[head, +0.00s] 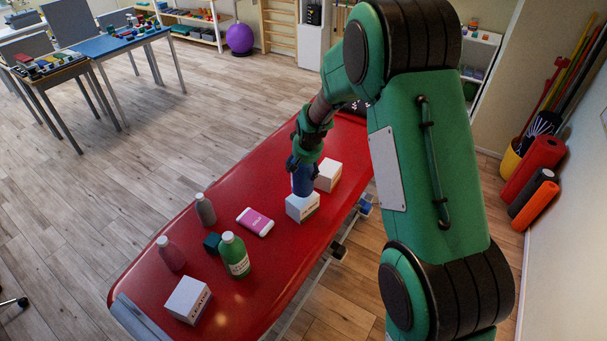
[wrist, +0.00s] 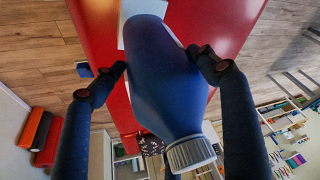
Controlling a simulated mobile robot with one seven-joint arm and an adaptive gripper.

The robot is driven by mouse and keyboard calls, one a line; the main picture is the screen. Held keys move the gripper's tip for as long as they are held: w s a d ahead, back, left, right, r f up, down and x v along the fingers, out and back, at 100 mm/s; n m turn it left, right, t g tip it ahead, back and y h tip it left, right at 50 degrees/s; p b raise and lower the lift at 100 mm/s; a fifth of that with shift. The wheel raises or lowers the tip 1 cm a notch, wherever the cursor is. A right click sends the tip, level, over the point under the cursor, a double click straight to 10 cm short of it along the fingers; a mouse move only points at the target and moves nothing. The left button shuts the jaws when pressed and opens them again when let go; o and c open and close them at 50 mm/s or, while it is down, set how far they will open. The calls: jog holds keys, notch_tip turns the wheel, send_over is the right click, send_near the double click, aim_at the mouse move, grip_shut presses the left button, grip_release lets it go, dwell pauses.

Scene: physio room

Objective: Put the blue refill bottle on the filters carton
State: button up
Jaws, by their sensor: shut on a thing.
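The blue refill bottle (head: 302,181) is held in my gripper (head: 304,160) over the red table. In the wrist view the blue bottle (wrist: 165,80), with its ribbed grey cap, sits between the two dark fingers (wrist: 168,75). A white carton (head: 302,208) stands right below the bottle in the head view; its printed label is too small to read surely. I cannot tell whether the bottle's base touches its top. A second white carton (head: 328,175) stands just behind, to the right. I cannot tell by print which is the filters carton.
On the red table (head: 180,235) stand a carton reading LEADS (head: 188,300), a green bottle (head: 234,255), a pink bottle (head: 170,253), a grey bottle (head: 205,209) and a dark green block (head: 211,242). A pink-and-white pack (head: 256,222) lies between them and the cartons.

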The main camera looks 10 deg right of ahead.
jog(key=shift+f+b, duration=0.3)
jog(key=shift+f, duration=1.45)
jog(key=o, duration=2)
jog(key=shift+f, duration=0.1)
jog(key=shift+p+v, duration=0.75)
jog(key=shift+v, duration=5.35)
